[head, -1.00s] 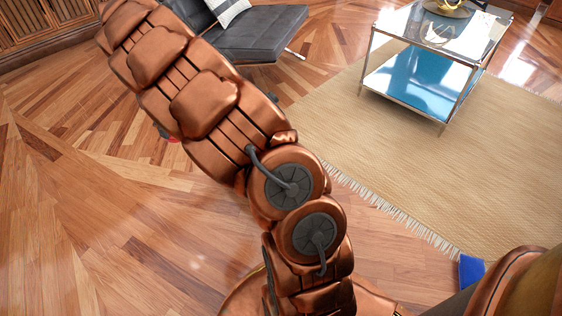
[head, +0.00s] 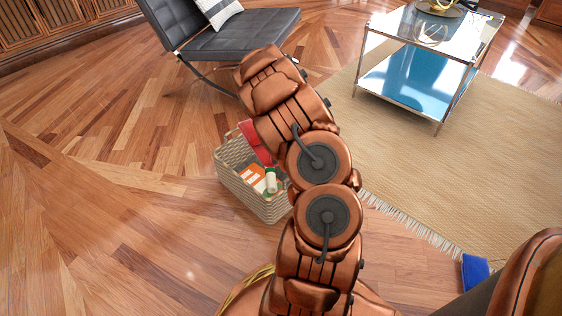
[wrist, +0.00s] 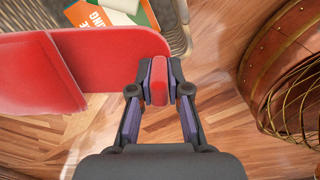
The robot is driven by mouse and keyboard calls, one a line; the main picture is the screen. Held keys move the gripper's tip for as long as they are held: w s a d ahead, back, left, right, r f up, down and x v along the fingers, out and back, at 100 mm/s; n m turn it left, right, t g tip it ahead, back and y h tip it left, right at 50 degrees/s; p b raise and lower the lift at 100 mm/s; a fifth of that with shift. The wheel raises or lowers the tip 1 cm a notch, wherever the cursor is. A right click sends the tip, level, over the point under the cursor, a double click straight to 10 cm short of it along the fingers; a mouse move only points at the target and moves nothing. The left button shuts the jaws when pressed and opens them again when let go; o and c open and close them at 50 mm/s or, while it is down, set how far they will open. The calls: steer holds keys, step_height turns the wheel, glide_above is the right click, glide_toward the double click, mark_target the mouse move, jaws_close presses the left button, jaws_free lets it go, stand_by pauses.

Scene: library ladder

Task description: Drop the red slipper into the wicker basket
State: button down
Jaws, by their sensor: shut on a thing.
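My gripper (wrist: 158,82) is shut on the edge of the red slipper (wrist: 95,65), which stretches left from the fingers in the wrist view. The slipper also shows in the head view (head: 256,142), partly behind my arm, over the back part of the wicker basket. The wicker basket (head: 236,187) stands on the wood floor left of my arm. Its woven side shows at the top of the wrist view (wrist: 30,14), partly behind the slipper. My fingers are hidden by my arm in the head view. I cannot tell whether the slipper touches the basket.
The basket holds an orange-and-white item (head: 252,176) and a green-and-white item (head: 271,181). A black chair (head: 240,38) stands behind. A glass-and-chrome table (head: 425,65) stands on a beige rug (head: 450,165). A blue object (head: 474,273) lies lower right. Floor left of the basket is clear.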

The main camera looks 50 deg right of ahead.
step_height(320, 180, down, 8)
steer(key=s+d+b, duration=0.1)
steer(key=b, duration=0.3)
steer(key=shift+s+d+r+n, duration=0.2)
steer(key=shift+s+n, duration=0.15)
steer(key=shift+n, duration=0.05)
steer(key=c, duration=1.1)
jaws_free()
steer(key=shift+o, duration=0.2)
step_height(320, 180, up, 12)
steer(key=shift+r, duration=0.1)
